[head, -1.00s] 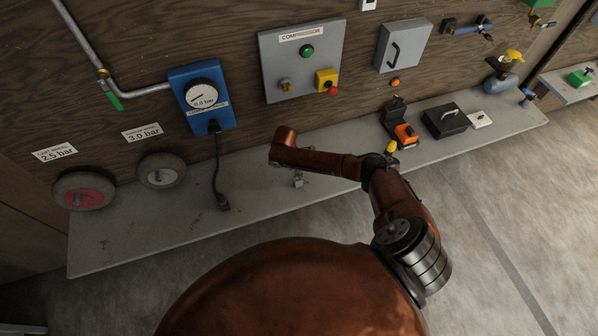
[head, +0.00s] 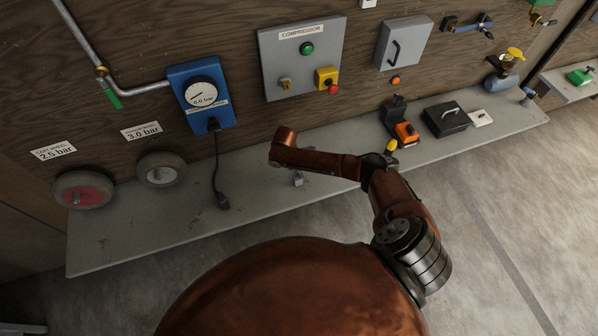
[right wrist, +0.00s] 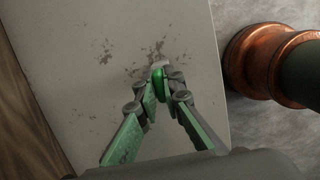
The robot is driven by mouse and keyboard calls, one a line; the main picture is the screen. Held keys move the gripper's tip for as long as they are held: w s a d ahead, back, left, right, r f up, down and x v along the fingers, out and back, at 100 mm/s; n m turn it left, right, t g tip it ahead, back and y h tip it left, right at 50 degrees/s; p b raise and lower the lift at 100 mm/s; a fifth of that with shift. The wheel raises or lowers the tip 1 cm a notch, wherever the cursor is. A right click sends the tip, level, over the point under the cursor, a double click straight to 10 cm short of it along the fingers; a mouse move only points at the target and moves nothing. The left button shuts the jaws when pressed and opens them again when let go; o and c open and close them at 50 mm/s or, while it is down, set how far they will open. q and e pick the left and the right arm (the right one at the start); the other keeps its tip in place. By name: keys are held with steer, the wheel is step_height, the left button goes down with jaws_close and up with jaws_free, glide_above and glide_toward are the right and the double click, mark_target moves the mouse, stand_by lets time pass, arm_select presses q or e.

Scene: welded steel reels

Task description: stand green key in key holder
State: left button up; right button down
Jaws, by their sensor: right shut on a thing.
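In the right wrist view, my right gripper (right wrist: 160,82) is shut on the green key (right wrist: 158,84). Only a small green part of the key shows between the fingertips, above the grey bench top. A pale bit beside the fingertips is too small to identify. In the head view, my copper right arm reaches over the bench. A small grey piece (head: 298,180) shows just below its forearm; I cannot tell whether it is gripper or fixture. The green key does not show there. I cannot make out the key holder for sure. My left gripper is not in view.
The grey bench (head: 260,200) runs along a wooden wall. A black cable end (head: 222,201) and two wheels (head: 83,189) are at left. An orange and black device (head: 406,133), a black case (head: 446,119) and a white block (head: 481,118) are at right. A compressor panel (head: 303,60) hangs above.

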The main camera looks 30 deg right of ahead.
steer(key=shift+f+b, duration=0.4)
steer(key=shift+f, duration=0.35)
steer(key=c, duration=2)
jaws_free()
steer(key=p+v, duration=0.2)
steer(key=shift+s+d+r+p, duration=0.1)
steer(key=shift+d+r+p, duration=0.1)
steer(key=shift+r+p, duration=0.15)
steer(key=shift+d+p+v, duration=0.2)
steer(key=shift+p+v, duration=0.2)
steer(key=shift+v, duration=0.6)
steer(key=shift+d+v, duration=0.2)
steer(key=shift+v, duration=0.85)
steer(key=shift+d+v, duration=0.25)
steer(key=shift+v, duration=0.85)
steer(key=shift+s+r, duration=0.1)
steer(key=shift+s, duration=0.05)
